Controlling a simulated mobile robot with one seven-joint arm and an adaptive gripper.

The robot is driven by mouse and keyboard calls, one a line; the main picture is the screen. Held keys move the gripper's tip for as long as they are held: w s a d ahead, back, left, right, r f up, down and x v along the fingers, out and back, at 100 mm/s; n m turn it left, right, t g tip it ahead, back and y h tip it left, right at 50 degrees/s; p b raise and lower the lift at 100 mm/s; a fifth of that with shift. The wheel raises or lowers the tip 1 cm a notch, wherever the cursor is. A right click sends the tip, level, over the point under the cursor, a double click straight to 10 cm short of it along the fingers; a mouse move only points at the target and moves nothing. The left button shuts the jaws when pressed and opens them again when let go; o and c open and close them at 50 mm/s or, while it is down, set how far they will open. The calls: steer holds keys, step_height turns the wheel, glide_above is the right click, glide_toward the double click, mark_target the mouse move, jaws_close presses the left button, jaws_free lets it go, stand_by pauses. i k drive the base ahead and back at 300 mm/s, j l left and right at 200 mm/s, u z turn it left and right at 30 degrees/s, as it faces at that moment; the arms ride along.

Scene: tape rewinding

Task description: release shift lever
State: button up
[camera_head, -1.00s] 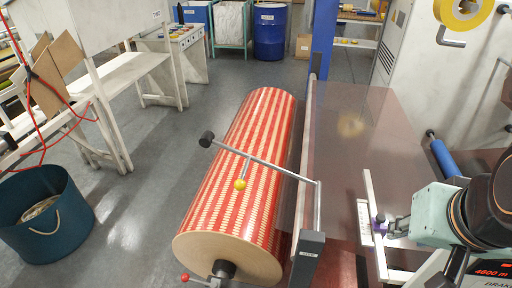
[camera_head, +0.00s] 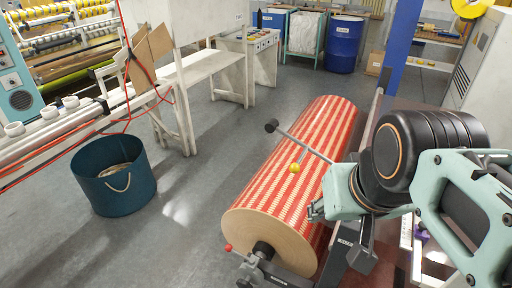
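A purple part (camera_head: 421,238) shows at the lower right, partly covered by my arm; I take it to be the shift lever's knob, but its shape is not clear. My gripper (camera_head: 314,211) is to its left, apart from it, in front of the right side of the striped roll as seen here. The fingertips are small and seen at an angle, so I cannot tell whether they are open or shut. No held object shows between them.
A blue bin (camera_head: 115,185) stands on the left; the grey floor between is clear.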

mark_target(228, 247)
steer(key=l+u, duration=0.1)
steer(key=u, duration=0.65)
steer(key=j+z, duration=0.35)
steer(key=j, duration=0.15)
steer(key=j+z, duration=0.3)
steer(key=j, duration=0.2)
steer(key=z, duration=1.05)
steer(key=i+j+u, duration=0.3)
steer(key=i+j, duration=0.2)
steer(key=j, duration=0.15)
